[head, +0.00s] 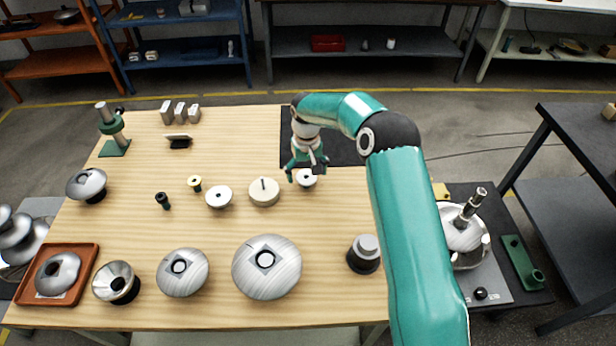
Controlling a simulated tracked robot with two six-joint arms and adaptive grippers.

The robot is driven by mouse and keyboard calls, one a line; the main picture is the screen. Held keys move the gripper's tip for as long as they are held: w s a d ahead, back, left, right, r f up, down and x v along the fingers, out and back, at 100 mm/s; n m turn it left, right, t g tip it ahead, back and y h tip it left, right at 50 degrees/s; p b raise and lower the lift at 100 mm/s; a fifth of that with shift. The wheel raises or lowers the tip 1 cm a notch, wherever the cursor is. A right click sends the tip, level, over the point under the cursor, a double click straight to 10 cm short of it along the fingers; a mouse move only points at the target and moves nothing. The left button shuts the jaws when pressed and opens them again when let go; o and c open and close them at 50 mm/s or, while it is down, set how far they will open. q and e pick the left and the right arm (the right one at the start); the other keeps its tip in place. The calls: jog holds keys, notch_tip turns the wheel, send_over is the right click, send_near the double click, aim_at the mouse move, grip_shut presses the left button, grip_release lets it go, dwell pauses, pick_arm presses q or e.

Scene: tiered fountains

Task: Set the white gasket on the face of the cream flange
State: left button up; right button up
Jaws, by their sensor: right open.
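A small white disc with a dark centre (306,180), which looks like the white gasket, lies on the wooden table at the front edge of a black mat. My right gripper (305,171) is open, pointing down, with its fingers spread to either side of this disc. I cannot tell whether they touch it. The cream flange (258,198), a round cream disc with a dark pin-like mark on top, sits on the table to the left of the gripper. A similar white disc with a dark centre (218,201) is left of the flange. My left gripper is out of view.
Large grey domed parts (267,283) stand along the table's front. A dark cylinder with a grey top (364,256) is near my right arm. A brown tray (90,258) is at the left. A black mat (345,150) lies behind the gripper. The table middle is partly free.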

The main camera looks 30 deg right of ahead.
jog(key=shift+f, duration=0.25)
dwell(0.5)
jog(key=c, duration=0.9)
